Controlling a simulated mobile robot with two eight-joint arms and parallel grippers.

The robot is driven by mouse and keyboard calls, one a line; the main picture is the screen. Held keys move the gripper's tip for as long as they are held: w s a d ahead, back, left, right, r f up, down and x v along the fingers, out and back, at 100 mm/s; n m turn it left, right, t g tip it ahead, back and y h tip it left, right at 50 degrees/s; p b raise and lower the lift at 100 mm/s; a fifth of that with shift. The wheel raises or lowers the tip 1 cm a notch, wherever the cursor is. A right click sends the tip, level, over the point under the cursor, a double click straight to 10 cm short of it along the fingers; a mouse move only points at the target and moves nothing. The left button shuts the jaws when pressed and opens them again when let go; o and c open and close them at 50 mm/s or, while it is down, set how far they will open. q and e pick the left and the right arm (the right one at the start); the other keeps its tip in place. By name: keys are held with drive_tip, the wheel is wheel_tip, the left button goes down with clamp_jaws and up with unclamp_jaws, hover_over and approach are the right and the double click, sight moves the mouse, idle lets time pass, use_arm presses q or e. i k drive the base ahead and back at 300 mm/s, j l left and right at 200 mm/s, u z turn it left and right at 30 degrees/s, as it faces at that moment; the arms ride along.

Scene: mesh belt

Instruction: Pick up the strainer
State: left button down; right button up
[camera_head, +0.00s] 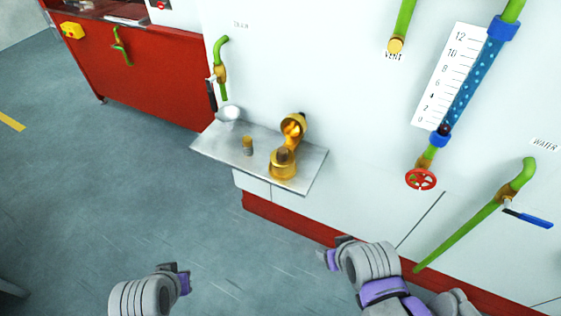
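A metal shelf (212,147) juts from the white wall panel. On it stand a small brass-and-grey cylinder (248,146), a larger brass fitting (284,168) with a tilted open round mouth (293,127), and a pale round dish-like piece (229,113) at the back left. The small cylinder looks like the strainer, but it is too small to be sure. My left gripper (180,278) is low at the bottom left, over the floor, well apart from the shelf. My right gripper (334,252) is below and right of the shelf. Neither visibly holds anything; finger gaps are unclear.
A green drain pipe (220,60) with a lever hangs above the shelf. A red valve wheel (421,179), a gauge (472,80) and a green water pipe (480,215) are at the right. A red cabinet (150,75) stands back left. The floor left of the shelf is clear.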

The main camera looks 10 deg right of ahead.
sight(282, 152)
drive_tip(key=i+j+z, duration=0.2)
drive_tip(key=z, duration=0.2)
drive_tip(key=i+j+z, duration=0.15)
drive_tip(key=j+z, duration=0.25)
drive_tip(key=i+j+z, duration=0.1)
drive_tip(key=j+z, duration=0.3)
